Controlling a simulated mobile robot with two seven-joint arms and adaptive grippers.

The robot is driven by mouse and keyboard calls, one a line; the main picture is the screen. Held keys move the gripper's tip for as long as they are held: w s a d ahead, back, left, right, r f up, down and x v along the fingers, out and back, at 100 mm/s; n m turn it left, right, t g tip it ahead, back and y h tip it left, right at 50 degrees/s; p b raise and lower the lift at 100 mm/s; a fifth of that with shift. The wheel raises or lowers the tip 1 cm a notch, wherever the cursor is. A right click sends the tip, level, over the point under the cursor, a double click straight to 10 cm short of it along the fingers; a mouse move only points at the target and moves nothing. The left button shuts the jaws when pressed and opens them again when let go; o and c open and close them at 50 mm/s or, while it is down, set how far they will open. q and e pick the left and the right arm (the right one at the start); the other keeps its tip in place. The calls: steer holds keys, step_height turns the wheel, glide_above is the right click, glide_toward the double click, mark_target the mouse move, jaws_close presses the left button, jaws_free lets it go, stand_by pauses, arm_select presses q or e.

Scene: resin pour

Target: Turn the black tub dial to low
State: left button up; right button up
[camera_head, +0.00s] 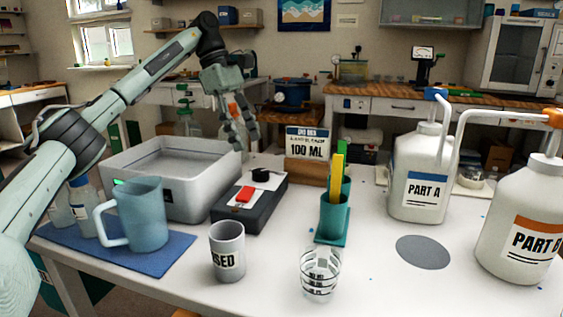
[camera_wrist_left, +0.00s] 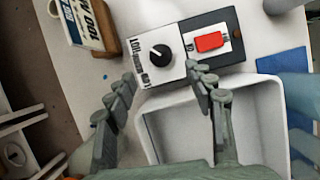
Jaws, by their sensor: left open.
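The black dial (camera_head: 261,174) sits on the white top panel of a dark control box (camera_head: 263,218) beside the white tub (camera_head: 180,200). In the left wrist view the dial (camera_wrist_left: 160,55) shows a white pointer line slanting toward the upper left; the small print around it is hard to read. A red rocker switch (camera_head: 245,194) is on the same box. My left gripper (camera_head: 240,138) is open and empty, above and behind the box. In the wrist view its fingers (camera_wrist_left: 160,80) are spread, with the dial beyond the gap between them. My right gripper is out of view.
A "100 ML" sign (camera_head: 307,141) on a wooden block stands right of the box, near a teal holder (camera_head: 333,216). A grey cup (camera_head: 227,250), a blue pitcher (camera_head: 142,215) on a blue mat and a clear cup (camera_head: 320,273) stand in front. Part A (camera_head: 420,185) and Part B (camera_head: 520,225) jugs stand right.

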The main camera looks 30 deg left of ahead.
mark_target(260, 171)
arm_select(q)
steer(key=b+x, duration=0.1)
steer(key=x, duration=0.6)
steer(key=shift+s+d+f, duration=0.1)
steer(key=shift+d+f, duration=0.05)
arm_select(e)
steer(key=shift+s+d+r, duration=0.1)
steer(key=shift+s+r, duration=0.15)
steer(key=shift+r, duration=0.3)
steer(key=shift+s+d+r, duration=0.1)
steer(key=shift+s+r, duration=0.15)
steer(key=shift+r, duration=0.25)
arm_select(q)
steer(key=shift+c, duration=0.3)
steer(key=c, duration=1.1)
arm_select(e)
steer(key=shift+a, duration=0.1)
